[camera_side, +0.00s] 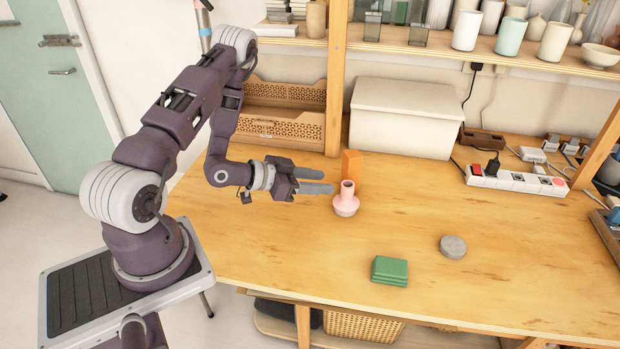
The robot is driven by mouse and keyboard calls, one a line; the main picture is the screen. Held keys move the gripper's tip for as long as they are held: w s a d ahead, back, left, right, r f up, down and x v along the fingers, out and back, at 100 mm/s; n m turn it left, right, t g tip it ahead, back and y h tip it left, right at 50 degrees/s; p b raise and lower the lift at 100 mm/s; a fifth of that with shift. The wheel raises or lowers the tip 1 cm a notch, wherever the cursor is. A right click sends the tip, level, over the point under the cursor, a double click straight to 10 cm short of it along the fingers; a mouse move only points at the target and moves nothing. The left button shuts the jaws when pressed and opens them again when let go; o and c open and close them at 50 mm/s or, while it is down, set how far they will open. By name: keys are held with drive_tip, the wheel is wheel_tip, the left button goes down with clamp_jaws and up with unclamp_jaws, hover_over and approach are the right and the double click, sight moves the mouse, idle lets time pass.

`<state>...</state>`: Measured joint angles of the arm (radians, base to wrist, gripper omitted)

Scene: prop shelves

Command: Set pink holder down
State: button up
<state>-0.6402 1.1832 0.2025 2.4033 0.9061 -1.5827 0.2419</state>
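The pink holder (347,199), a small vase shape with a narrow neck and a paler base, stands upright and appears to rest on the wooden table (300,235). My gripper (332,181) is just left of its neck, with its two grey fingers pointing right toward it. The fingers are spread with a gap between them, and nothing shows between them. The fingertips look close to the holder but not around it; whether one touches it is hard to tell.
A green stack (389,271) and a grey disc (453,246) lie toward the front right. A white box (405,118) and a power strip (515,180) are at the back.

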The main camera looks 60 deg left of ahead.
wheel_tip(320, 180, up, 16)
drive_tip(key=d+g+y, duration=0.1)
drive_tip(key=g+y, duration=0.3)
drive_tip(key=y, duration=0.1)
drive_tip(key=s+d+r+g, duration=0.1)
drive_tip(key=s+d+r, duration=0.2)
drive_tip(key=s, duration=0.4)
drive_tip(key=s+d+r+n+g+h, duration=0.1)
drive_tip(key=s+d+r, duration=0.1)
drive_tip(key=s+d, duration=0.3)
drive_tip(key=s+d+r+n+g+h, duration=0.1)
drive_tip(key=s+d+r, duration=0.2)
drive_tip(key=s, duration=0.8)
drive_tip(key=shift+d+r+g, duration=0.3)
drive_tip(key=shift+d+r, duration=0.05)
drive_tip(key=shift+d, duration=0.5)
